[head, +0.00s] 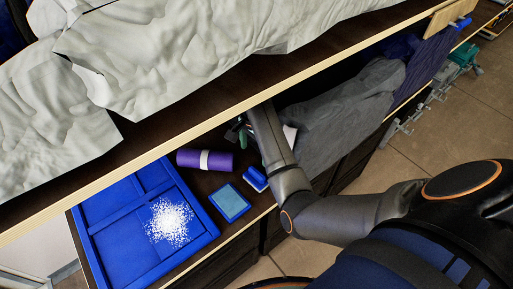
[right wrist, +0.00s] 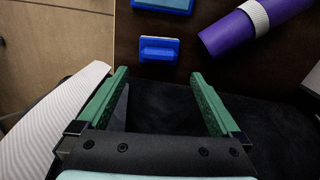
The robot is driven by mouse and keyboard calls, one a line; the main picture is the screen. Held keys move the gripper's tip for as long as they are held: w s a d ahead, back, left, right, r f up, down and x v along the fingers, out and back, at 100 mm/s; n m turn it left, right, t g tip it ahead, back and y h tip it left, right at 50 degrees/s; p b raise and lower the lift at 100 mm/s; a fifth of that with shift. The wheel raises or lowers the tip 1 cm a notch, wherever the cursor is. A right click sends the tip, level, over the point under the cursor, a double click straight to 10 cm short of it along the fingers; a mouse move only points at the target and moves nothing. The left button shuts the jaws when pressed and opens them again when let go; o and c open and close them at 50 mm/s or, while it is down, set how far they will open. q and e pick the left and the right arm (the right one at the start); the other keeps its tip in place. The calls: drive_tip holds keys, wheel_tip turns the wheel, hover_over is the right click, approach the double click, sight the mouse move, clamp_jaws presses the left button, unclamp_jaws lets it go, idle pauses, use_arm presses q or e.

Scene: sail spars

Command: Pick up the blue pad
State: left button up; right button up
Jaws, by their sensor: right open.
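A flat blue square pad (head: 230,202) with a lighter blue top lies on the dark lower shelf in the head view; its edge shows at the top of the right wrist view (right wrist: 163,4). A smaller blue block (head: 255,179) lies close beside it; in the right wrist view this block (right wrist: 160,48) sits just beyond the gap between my fingertips. Which of the two is meant is not certain. My right gripper (right wrist: 160,77) is open and empty, with green fingers. In the head view it is largely hidden behind my forearm, under the upper board. My left gripper is not in view.
A purple roll (head: 205,160) with a white band lies behind the pad. A blue tray (head: 89,235) with white grains stands left. Grey cloth (head: 345,115) lies right of my forearm. The upper shelf (head: 225,105), bearing pale cloth, overhangs the lower one.

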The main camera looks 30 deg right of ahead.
hover_over(257, 171)
drive_tip(key=a, duration=0.1)
drive_tip(key=f, duration=0.6)
drive_tip(key=shift+s+b, duration=0.25)
drive_tip(key=shift+b, duration=0.1)
drive_tip(key=shift+w+d+f+b, duration=0.1)
drive_tip(key=shift+d+f+b, duration=0.05)
drive_tip(key=shift+f, duration=0.9)
drive_tip(key=shift+d+f+b, duration=0.15)
drive_tip(key=shift+f+b, duration=0.05)
drive_tip(key=shift+f, duration=0.8)
drive_tip(key=shift+w+d+f+b, duration=0.1)
drive_tip(key=shift+d+f+b, duration=0.05)
drive_tip(key=shift+f, duration=0.9)
drive_tip(key=c, duration=1)
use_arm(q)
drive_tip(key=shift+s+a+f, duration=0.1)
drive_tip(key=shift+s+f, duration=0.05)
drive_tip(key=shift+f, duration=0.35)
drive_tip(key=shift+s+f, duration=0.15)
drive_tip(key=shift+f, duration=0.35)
use_arm(e)
drive_tip(key=shift+c, duration=0.2)
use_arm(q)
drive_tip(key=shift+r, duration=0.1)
use_arm(e)
drive_tip(key=shift+r, duration=0.15)
